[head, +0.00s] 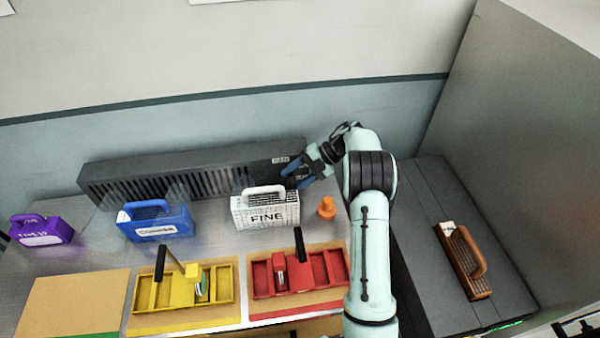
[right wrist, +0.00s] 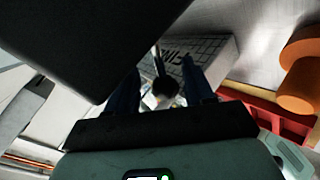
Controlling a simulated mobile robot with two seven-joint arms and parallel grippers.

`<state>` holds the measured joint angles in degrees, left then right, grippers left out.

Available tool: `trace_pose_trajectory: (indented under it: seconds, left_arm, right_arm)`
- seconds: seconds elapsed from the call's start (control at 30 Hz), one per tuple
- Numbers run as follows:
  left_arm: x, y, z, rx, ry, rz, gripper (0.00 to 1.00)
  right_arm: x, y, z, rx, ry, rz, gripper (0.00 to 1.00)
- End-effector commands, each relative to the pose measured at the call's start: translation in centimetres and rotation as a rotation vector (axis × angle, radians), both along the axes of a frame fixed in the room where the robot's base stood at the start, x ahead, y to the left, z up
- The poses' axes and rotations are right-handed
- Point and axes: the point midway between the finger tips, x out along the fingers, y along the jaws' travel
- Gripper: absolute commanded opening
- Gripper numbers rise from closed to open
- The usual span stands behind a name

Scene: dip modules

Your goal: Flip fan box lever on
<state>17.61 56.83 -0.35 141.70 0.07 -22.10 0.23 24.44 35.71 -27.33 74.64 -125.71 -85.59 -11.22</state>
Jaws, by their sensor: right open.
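The fan box (head: 130,182) is a long dark slatted box against the back wall, with a small label at its right end. It also shows in the right wrist view as a large dark block (right wrist: 90,40). My right gripper (head: 294,174) is open at the right end of the fan box. In the right wrist view a thin dark lever with a rounded end (right wrist: 164,86) appears between my blue fingers (right wrist: 163,90). The lever is hidden in the head view, and I cannot tell whether the fingers touch it. My left gripper is out of view.
The white FINE module (head: 265,210) stands just in front of my right gripper, with an orange knob (head: 326,208) beside it. Blue (head: 157,222) and purple (head: 42,232) modules stand left. Yellow (head: 185,291) and red (head: 300,272) trays lie in front. A brown module (head: 463,262) lies right.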

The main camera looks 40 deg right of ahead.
Motion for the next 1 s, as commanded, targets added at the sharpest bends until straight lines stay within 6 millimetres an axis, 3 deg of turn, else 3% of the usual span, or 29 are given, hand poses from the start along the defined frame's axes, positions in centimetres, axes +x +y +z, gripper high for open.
trace_pose_trajectory:
  seconds: [0.17,0.6,1.0]
  left_arm:
    - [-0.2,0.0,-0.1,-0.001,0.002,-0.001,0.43]
    - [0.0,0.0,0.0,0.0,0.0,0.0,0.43]
    - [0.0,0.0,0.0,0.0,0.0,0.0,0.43]
  right_arm:
    - [-0.7,-1.5,1.1,-0.005,-0.002,-0.005,0.53]
    - [-4.2,-8.1,6.5,-0.004,-0.001,-0.002,0.53]
    - [-5.0,-9.5,7.9,0.0,0.0,0.002,0.53]
